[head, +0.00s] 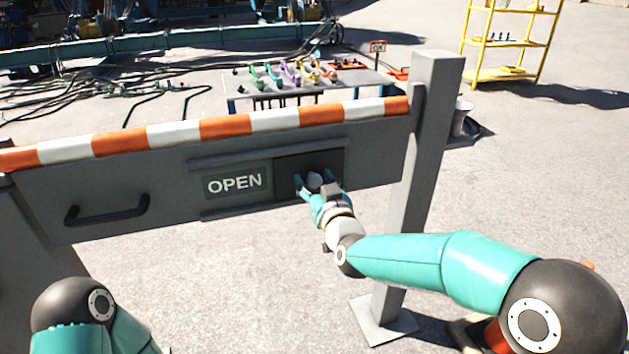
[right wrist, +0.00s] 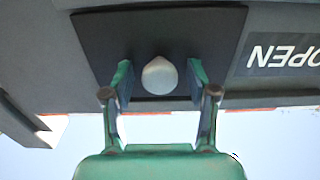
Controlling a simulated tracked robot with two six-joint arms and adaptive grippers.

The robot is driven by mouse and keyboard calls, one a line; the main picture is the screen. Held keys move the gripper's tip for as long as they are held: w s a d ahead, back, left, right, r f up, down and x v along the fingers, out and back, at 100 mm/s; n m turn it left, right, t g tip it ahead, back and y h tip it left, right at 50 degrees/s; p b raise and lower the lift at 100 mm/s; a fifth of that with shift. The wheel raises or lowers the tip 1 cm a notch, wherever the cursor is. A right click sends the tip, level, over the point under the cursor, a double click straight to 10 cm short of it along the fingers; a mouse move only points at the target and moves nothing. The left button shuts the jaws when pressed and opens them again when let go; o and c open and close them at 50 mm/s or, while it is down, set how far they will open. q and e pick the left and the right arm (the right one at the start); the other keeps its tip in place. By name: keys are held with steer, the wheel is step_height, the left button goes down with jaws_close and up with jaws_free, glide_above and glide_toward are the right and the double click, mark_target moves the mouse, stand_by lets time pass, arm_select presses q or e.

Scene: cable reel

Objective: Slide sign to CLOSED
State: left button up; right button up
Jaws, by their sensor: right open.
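The sign (head: 236,184) on the grey barrier panel reads OPEN in white letters. A dark sliding plate (head: 291,160) covers the part of the sign slot right of the word. A pale round knob (head: 314,180) sticks out of this plate; it also shows in the right wrist view (right wrist: 160,76). My right gripper (head: 318,186) is at the plate, its fingers open on either side of the knob. In the right wrist view a gap shows between the knob and each finger (right wrist: 160,82). My left gripper is out of view; only part of my left arm shows at the lower left.
The barrier has an orange and white striped top rail (head: 220,127), a dark handle (head: 107,210) at left and a grey post (head: 424,150) at right. Behind it stand a table (head: 345,90) with colourful items and a yellow shelf (head: 500,74). Cables lie on the ground at the back left.

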mark_target(231, 184)
steer(key=shift+w, duration=0.2)
jaws_close()
stand_by(0.3)
steer(key=shift+a, duration=0.1)
steer(key=s+a, duration=0.1)
steer(key=a, duration=0.4)
steer(key=s+a+p, duration=0.1)
steer(key=s+a, duration=0.1)
steer(key=a, duration=0.3)
steer(key=s+a+p, duration=0.1)
steer(key=s+a, duration=0.1)
steer(key=a, duration=0.4)
steer(key=shift+s, duration=0.15)
steer(key=shift+a, duration=0.1)
jaws_free()
